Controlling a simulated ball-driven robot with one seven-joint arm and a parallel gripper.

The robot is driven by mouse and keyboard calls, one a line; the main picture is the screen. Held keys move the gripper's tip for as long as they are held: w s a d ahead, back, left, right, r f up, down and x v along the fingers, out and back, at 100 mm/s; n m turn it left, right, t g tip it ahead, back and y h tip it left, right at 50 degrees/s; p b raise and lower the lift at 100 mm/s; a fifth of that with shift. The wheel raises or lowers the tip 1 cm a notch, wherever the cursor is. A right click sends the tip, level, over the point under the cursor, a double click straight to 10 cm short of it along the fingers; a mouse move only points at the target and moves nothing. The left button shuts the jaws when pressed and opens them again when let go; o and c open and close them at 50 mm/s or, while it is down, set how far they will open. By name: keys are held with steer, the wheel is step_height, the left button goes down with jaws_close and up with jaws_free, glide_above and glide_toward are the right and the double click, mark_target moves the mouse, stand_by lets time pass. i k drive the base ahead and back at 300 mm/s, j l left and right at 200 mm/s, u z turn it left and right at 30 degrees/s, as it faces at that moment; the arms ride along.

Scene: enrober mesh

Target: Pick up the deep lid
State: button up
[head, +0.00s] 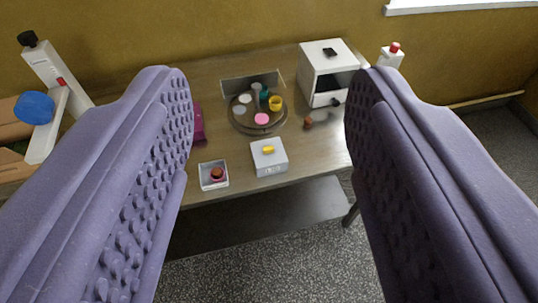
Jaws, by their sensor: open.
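My gripper (268,85) is open, its two purple padded fingers wide apart at the left and right of the view. The table with its small objects shows between and beyond them, and nothing is held. A small open white square container (205,185), perhaps the deep lid, sits near the table's front edge with a reddish-brown round thing (216,173) inside. To its right is a closed light grey box (268,162) with a yellow piece (268,150) on top. I cannot tell for certain which thing is the deep lid.
A round tray (240,125) holds cups and discs, including a yellow cup (275,103) and a pink disc (261,119). A white open-fronted cabinet (323,70) stands at the back right. A magenta object (198,122) is partly hidden by my left finger. A brown piece (308,122) lies near the cabinet.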

mark_target(269, 156)
steer(key=i+l, duration=0.15)
steer(key=i, duration=0.3)
steer(key=i+l, duration=0.15)
steer(key=i, duration=0.35)
steer(key=i+l, duration=0.2)
steer(key=i, duration=0.25)
